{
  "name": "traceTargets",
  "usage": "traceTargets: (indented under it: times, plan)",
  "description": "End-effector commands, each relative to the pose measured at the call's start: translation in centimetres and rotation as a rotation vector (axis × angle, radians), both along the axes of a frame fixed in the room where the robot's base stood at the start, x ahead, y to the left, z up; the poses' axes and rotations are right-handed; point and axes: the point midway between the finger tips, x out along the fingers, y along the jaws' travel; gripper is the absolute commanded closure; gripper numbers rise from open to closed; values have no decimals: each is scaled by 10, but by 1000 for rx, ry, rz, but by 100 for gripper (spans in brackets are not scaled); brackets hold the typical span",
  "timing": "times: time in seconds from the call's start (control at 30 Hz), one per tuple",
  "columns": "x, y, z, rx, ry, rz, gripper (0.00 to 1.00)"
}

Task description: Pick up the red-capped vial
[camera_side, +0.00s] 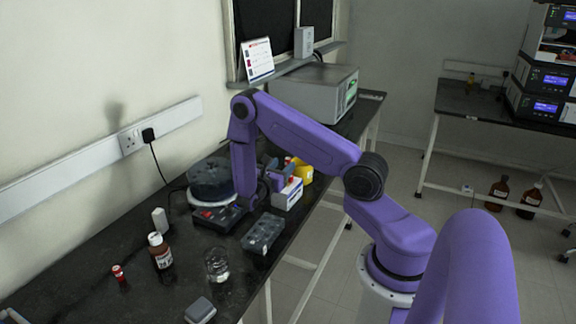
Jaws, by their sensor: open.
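The red-capped vial (119,273) is a small dark vial with a red top, standing on the black bench at the lower left. It is left of a larger brown bottle (160,251) with a white cap and pale label. My gripper (266,184) is farther back along the bench, up and to the right of the vial and well apart from it. It is open, beside a white and blue box, and its fingers are small and partly lost against dark equipment behind.
A glass beaker (217,264), a grey block (200,310) and a dark rack (263,233) stand along the black bench (82,262). A round dark device (211,178) and a white-blue box (288,194) stand farther back. Bare bench surrounds the vial.

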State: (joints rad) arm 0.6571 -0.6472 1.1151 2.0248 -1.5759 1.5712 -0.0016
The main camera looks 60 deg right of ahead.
Motion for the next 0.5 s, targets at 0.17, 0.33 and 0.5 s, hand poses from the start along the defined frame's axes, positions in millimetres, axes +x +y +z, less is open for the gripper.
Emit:
traceTargets:
  times: [0.17, 0.33, 0.5]
  plan:
    - [0, -19, 0, 0, 0, -2, 48]
    - [0, -29, -1, 1, 0, -2, 48]
    - [2, -53, -4, 0, -2, -4, 48]
